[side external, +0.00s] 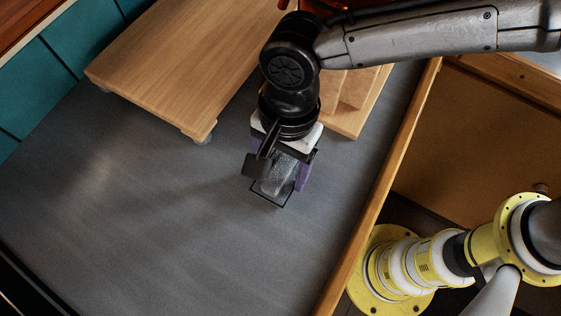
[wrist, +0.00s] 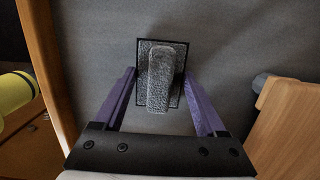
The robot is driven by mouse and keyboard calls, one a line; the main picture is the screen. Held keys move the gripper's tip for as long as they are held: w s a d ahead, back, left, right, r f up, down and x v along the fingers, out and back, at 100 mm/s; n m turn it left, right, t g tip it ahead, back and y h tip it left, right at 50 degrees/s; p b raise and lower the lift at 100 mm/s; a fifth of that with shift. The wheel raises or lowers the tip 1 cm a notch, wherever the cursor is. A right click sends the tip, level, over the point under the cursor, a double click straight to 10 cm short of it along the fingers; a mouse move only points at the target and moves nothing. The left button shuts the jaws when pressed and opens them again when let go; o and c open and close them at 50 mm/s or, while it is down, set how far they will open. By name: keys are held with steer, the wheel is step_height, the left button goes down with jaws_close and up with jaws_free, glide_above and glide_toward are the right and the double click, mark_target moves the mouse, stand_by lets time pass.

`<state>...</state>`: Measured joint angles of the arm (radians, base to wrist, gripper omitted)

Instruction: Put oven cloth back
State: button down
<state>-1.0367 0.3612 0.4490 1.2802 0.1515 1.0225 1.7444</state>
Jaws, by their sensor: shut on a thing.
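The oven cloth (side external: 277,180) is a grey, speckled piece with a dark-edged square part and a folded strip standing over it. In the wrist view the cloth (wrist: 160,78) lies between the two purple fingers of my gripper (wrist: 160,76). In the side view my gripper (side external: 280,182) points down over the grey worktop (side external: 150,225), shut on the cloth. The fingers and wrist hide part of the cloth in the side view. I cannot tell whether its lower edge touches the worktop.
A low wooden board on feet (side external: 190,60) stands at the upper left. A wooden stand (side external: 355,105) is just behind my gripper, partly hidden by my arm. A wooden edge strip (side external: 385,190) bounds the worktop on the right. The left and front of the worktop are clear.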

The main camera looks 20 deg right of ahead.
mark_target(286, 159)
jaws_free()
steer(key=shift+f, duration=0.15)
step_height(286, 159, up, 12)
steer(key=w+d, duration=0.1)
stand_by(0.5)
steer(key=shift+w+d, duration=0.1)
steer(key=shift+d, duration=0.05)
